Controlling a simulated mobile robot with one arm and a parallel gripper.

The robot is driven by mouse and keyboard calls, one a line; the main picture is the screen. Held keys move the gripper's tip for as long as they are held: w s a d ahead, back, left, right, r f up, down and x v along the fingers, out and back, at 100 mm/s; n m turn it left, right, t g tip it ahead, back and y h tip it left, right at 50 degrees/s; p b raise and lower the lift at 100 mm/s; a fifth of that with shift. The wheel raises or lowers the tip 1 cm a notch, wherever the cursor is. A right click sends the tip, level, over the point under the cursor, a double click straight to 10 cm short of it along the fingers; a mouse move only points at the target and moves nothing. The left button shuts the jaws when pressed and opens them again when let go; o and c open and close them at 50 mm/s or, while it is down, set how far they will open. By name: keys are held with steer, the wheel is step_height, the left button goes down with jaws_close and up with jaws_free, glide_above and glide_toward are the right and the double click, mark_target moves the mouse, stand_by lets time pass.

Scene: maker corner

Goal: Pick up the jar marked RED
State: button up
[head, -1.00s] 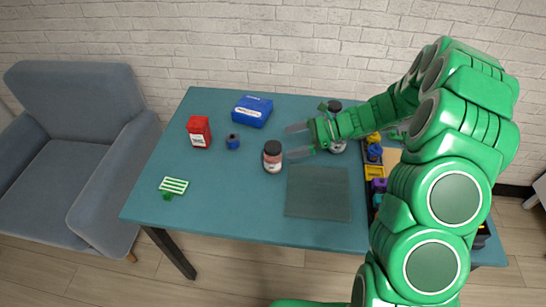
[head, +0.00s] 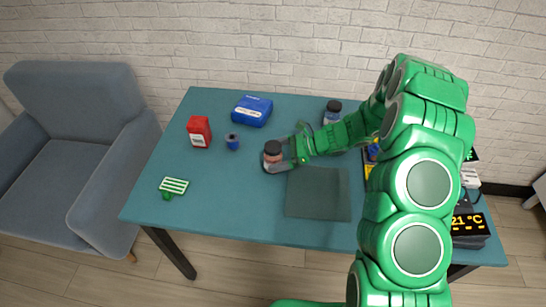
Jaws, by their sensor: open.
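A jar with a dark lid and pinkish-red contents (head: 272,158) stands upright on the teal table. Its label is too small to read. My gripper (head: 279,155) is open and comes at the jar from the right. A second dark-lidded jar with bluish-grey contents (head: 332,115) stands farther back, behind my arm.
A red box (head: 199,132), a small blue spool (head: 232,142) and a blue case (head: 252,110) stand to the left and behind. A green-striped item (head: 173,186) lies front left. A dark mat (head: 318,195) lies front right of the jar. A digital display (head: 468,223) is at the right.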

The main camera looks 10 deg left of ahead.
steer(key=shift+x, duration=0.75)
steer(key=c, duration=1.3)
steer(key=shift+r, duration=0.1)
